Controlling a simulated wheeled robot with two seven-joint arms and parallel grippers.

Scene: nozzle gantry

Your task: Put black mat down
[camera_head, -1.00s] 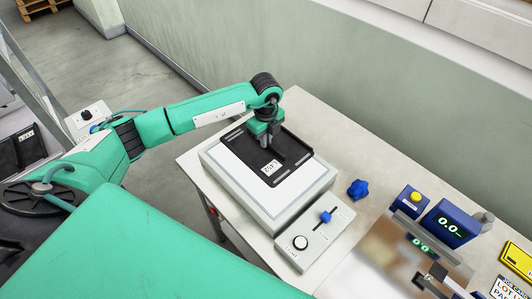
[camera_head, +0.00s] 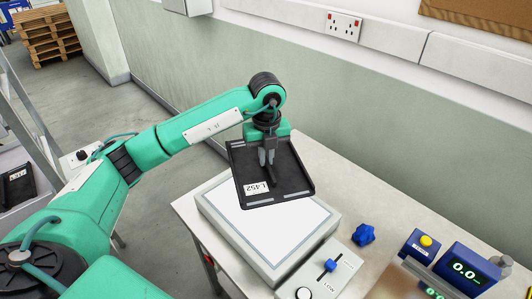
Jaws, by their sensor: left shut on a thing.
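The black mat (camera_head: 294,184) is a flat dark plate with a raised rim, a white label reading L452 and a raised grip in its middle. My left gripper (camera_head: 268,164) is shut on that grip from above. The mat appears to hang above the far part of a white-topped light box (camera_head: 262,238), hiding its back edge. The box's near surface is bare. My right gripper is out of view.
A control panel with a blue slider (camera_head: 330,265) stands in front of the box. A blue star knob (camera_head: 363,235) lies to its right. A blue display (camera_head: 466,270) and a yellow-button box (camera_head: 424,243) stand farther right. Behind is a wall (camera_head: 400,130).

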